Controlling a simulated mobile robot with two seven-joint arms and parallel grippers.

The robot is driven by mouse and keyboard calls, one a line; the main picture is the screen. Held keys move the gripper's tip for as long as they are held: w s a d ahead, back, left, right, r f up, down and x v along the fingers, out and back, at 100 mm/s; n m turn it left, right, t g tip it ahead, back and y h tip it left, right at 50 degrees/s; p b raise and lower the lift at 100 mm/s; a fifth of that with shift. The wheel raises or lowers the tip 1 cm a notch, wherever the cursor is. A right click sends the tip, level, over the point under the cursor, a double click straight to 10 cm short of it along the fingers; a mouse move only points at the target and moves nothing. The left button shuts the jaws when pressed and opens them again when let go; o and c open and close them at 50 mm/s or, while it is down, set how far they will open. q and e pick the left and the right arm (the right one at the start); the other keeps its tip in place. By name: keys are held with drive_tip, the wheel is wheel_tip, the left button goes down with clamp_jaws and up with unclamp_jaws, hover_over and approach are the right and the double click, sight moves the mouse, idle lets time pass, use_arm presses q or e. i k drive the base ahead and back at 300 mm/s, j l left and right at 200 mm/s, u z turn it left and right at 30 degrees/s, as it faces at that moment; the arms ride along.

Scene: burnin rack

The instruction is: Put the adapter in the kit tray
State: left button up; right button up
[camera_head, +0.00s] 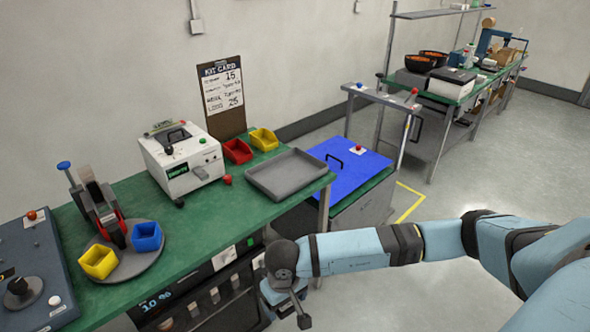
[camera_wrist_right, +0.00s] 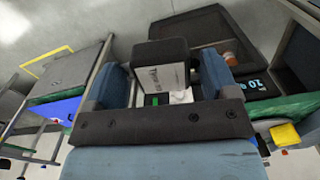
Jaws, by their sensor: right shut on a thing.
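The grey kit tray (camera_head: 288,176) lies empty on the right end of the green bench in the head view. My right gripper (camera_head: 286,296) is low in front of the bench, below and apart from the tray. In the right wrist view the right gripper (camera_wrist_right: 163,88) is shut on a dark block with a pale printed label, which looks like the adapter (camera_wrist_right: 170,76). I cannot make out the adapter clearly in the head view. My left gripper is in neither view.
A white tester (camera_head: 180,160), red bin (camera_head: 238,151) and yellow bin (camera_head: 264,139) stand left of and behind the tray. A blue-topped stand (camera_head: 348,167) is to its right. The rack front (camera_head: 205,300) with its display is under the bench, close to my right gripper.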

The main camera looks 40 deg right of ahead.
sight(286, 175)
drive_tip(key=i+l, duration=0.15)
drive_tip(key=l, duration=0.15)
drive_tip(key=i+l, duration=0.1)
drive_tip(key=l, duration=0.2)
drive_tip(key=i+l, duration=0.15)
drive_tip(key=l, duration=0.15)
drive_tip(key=i+l, duration=0.7)
drive_tip(key=i, duration=0.25)
